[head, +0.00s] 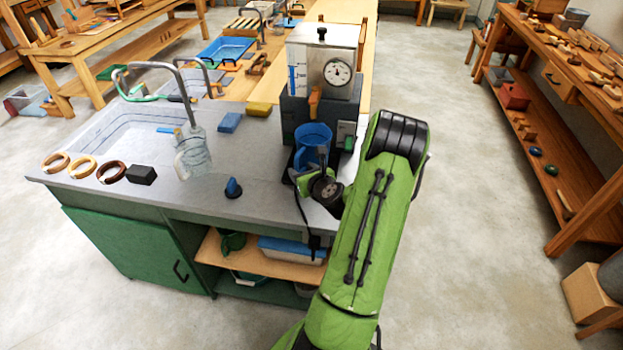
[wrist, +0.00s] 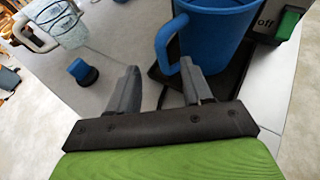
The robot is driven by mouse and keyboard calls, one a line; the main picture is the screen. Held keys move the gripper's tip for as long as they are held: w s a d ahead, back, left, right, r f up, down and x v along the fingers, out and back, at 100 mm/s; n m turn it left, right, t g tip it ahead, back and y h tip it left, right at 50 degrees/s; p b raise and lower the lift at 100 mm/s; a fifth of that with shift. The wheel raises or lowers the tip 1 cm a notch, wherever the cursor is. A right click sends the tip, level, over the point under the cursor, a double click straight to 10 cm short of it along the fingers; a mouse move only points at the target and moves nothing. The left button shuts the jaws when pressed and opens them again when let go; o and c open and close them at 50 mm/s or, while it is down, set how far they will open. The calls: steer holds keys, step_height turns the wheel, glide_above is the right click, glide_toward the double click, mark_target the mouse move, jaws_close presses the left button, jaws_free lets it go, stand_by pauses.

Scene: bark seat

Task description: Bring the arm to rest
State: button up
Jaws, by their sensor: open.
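My gripper (wrist: 160,88) is open, and its two grey fingers are apart with nothing between them. In the head view my green arm reaches over the counter's front right corner, and the fingers are mostly hidden by the wrist. A blue mug (head: 313,141) stands on the dark base of a dispenser machine (head: 322,75). In the wrist view the mug (wrist: 205,35) is just ahead of the right finger, with its handle toward my gripper. I cannot tell whether that finger touches the handle.
A clear jug (head: 193,155), a blue-topped knob (head: 232,188), a black block (head: 141,175) and several rings (head: 83,167) sit on the grey counter (head: 205,205). A sink (head: 140,110) with a tap is behind. A wooden workbench (head: 560,90) stands right, with clear floor between.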

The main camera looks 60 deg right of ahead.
steer(key=v, duration=0.8)
steer(key=shift+b, duration=0.35)
